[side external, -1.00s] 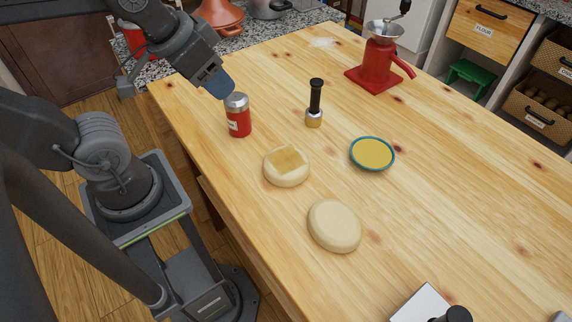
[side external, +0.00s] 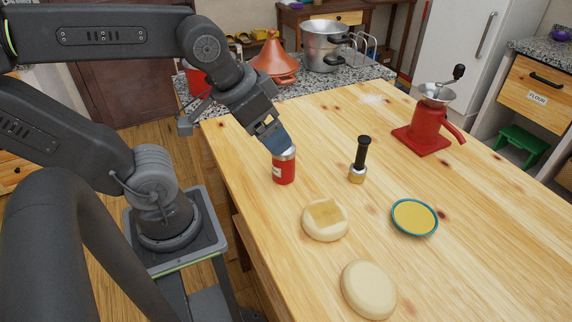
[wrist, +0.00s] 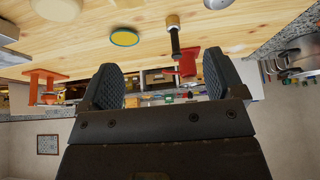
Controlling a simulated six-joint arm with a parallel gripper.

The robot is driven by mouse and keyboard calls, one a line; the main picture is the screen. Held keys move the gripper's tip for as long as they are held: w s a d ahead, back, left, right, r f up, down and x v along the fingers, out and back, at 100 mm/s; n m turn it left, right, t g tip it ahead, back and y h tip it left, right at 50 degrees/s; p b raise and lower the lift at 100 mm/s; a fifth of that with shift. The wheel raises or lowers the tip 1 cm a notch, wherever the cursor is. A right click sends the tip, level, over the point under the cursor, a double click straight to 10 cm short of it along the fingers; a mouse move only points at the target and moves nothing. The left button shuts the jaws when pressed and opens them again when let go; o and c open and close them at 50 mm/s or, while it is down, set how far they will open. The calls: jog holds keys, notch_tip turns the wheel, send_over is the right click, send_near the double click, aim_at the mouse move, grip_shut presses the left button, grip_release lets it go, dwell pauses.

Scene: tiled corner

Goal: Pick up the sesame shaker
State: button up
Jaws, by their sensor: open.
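A red shaker (side external: 284,172) with a silver lid and a pale label stands upright near the left edge of the wooden table. I take it to be the sesame shaker, but its label is too small to read. My gripper (side external: 277,140) points down at its lid from the upper left, and its blue fingertips overlap the lid in the side view. I cannot tell whether they touch it. In the wrist view, my jaws (wrist: 166,84) are apart with nothing between them. A silvery round thing (wrist: 218,3) at the top edge may be the shaker's lid.
A black-handled stamp (side external: 359,160), a buttered bun (side external: 325,219), a plain bun (side external: 368,288) and a blue-rimmed dish (side external: 414,217) are to the shaker's right and front. A red grinder (side external: 427,132) stands farther back. The table (side external: 480,260) is clear at right.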

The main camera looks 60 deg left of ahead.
notch_tip(320, 180, down, 7)
jog(key=s+a+m+g+y, duration=0.2)
jog(key=m+g+y, duration=0.1)
jog(key=m+g, duration=0.2)
jog(key=m+t+y, duration=0.9)
jog(key=m+y, duration=0.3)
jog(key=m, duration=0.7)
send_over(284, 161)
jog(key=v, duration=0.4)
notch_tip(284, 161, down, 4)
notch_tip(284, 161, down, 8)
jog(key=shift+s+r, duration=0.1)
jog(key=shift+s, duration=0.05)
jog(key=shift+a, duration=0.2)
jog(key=shift+x, duration=3.55)
jog(key=shift+c, duration=0.5)
jog(key=c, duration=1)
